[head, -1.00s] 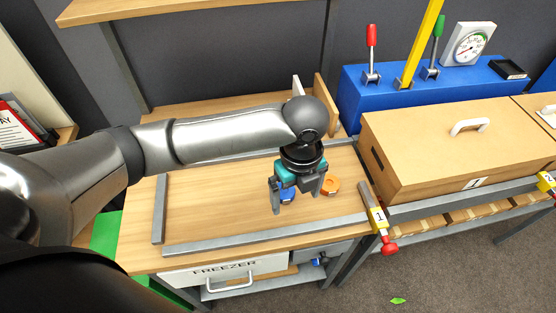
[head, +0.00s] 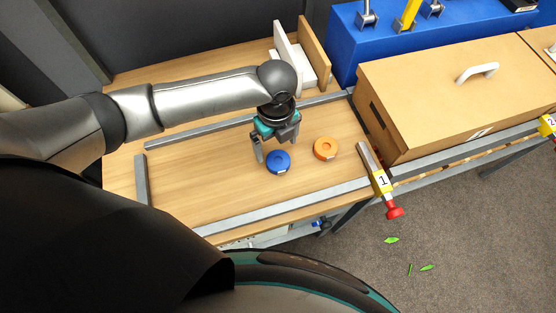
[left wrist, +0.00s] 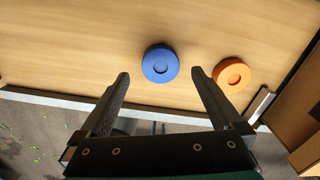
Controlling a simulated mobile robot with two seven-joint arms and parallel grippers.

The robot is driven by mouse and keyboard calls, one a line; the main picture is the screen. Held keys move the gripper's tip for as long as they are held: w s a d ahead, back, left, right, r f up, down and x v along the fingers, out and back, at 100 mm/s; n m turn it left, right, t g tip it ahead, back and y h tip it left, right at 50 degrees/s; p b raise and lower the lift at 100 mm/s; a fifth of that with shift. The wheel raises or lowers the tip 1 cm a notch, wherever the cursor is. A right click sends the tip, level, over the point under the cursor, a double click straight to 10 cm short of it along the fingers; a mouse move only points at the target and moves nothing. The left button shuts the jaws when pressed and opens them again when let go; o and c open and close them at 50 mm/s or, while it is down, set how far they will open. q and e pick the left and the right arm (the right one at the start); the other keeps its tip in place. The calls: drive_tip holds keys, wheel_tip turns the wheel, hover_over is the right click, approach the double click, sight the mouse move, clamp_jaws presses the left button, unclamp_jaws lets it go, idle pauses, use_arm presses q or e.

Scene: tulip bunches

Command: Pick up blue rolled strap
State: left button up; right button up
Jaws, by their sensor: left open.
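The blue rolled strap (head: 278,162) lies flat on the wooden table in the head view, a round disc with a hole in its middle. It also shows in the left wrist view (left wrist: 160,64), just beyond and between the fingertips. My left gripper (head: 275,152) is open and empty above the table, pointing down close to the strap. In the left wrist view its two fingers (left wrist: 160,75) stand apart with the strap ahead of them, not between the jaws. My right gripper is not in view.
An orange roll (head: 326,149) lies right of the blue strap. Grey metal rails (head: 285,208) border the tabletop (head: 200,190). A cardboard-coloured box (head: 440,100) with a white handle stands to the right, beside a red knob (head: 394,212). The tabletop left of the strap is clear.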

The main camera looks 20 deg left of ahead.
sight(278, 160)
use_arm(q)
drive_tip(key=shift+s+d+f+b, duration=0.15)
drive_tip(key=shift+f, duration=1.4)
drive_tip(key=shift+s+d+f+b, duration=0.1)
drive_tip(key=shift+d+f+b, duration=0.05)
drive_tip(key=shift+f, duration=1.35)
drive_tip(key=shift+c, duration=0.2)
drive_tip(key=c, duration=1.2)
